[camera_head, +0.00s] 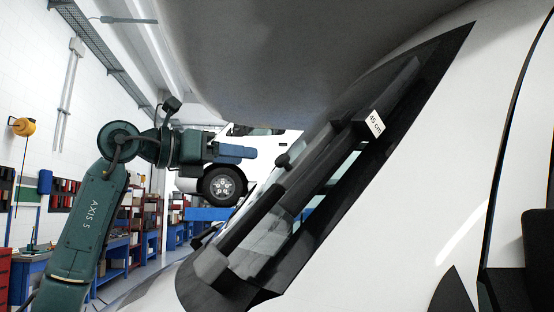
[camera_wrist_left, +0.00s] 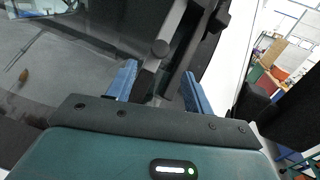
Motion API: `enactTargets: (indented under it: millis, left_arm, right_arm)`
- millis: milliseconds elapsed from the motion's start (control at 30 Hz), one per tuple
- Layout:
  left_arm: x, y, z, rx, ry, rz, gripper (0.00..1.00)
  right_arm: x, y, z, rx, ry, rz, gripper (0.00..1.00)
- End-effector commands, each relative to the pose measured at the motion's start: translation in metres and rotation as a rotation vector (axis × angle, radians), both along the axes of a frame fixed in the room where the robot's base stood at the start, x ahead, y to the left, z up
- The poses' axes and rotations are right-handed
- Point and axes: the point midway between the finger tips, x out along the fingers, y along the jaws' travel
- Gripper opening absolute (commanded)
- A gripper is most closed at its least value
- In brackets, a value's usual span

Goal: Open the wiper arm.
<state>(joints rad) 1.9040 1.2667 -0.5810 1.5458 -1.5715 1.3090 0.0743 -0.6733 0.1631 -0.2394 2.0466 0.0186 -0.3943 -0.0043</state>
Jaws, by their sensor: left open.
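The wiper arm (camera_head: 268,207) is a long dark bar lying along the sloping windscreen of the white motorhome in the head view. A label reading "45 cm" (camera_head: 375,123) sits on a dark block near the upper end. My left gripper (camera_head: 252,153) is open, its blue fingers left of the windscreen in the head view. In the left wrist view the left gripper (camera_wrist_left: 158,70) has one blue finger on each side of a dark bar with a round knob (camera_wrist_left: 160,47). I cannot tell whether the fingers touch the bar. My right gripper is out of view.
A large grey rounded overhang (camera_head: 280,50) hangs above the windscreen. The motorhome's white body (camera_head: 400,230) fills the right. Another white vehicle (camera_head: 268,147) stands behind my left gripper. Shelves and blue benches (camera_head: 115,252) line the left wall.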

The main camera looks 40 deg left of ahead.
Motion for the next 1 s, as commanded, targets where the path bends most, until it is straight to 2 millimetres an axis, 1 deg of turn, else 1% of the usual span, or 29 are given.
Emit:
enactTargets:
  millis: [33,200,300,400,567,833,867,1000]
  left_arm:
    - [0.012,-0.004,0.001,0.001,0.005,-0.002,0.52]
    - [0.046,-0.014,0.001,0.001,0.004,-0.002,0.52]
    - [0.061,-0.018,0.001,0.001,0.003,-0.001,0.52]
    - [0.072,-0.022,0.002,0.001,0.001,-0.002,0.52]
    - [0.081,-0.024,0.0,0.001,0.001,0.0,0.52]
    - [0.082,-0.024,0.0,0.001,0.0,0.0,0.52]
    - [0.082,-0.024,0.0,0.001,0.0,0.0,0.5]
    - [0.082,-0.024,0.0,0.001,0.001,0.0,0.39]
  right_arm:
    - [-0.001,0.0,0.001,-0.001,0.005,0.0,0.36]
    - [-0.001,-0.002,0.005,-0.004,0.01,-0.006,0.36]
    - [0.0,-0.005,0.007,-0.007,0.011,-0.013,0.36]
    - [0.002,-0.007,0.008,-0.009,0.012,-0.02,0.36]
    - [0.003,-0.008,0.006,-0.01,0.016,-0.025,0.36]
    - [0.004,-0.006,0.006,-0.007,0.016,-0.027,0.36]
    - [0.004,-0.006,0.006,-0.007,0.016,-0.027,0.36]
    - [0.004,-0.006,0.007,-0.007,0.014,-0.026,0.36]
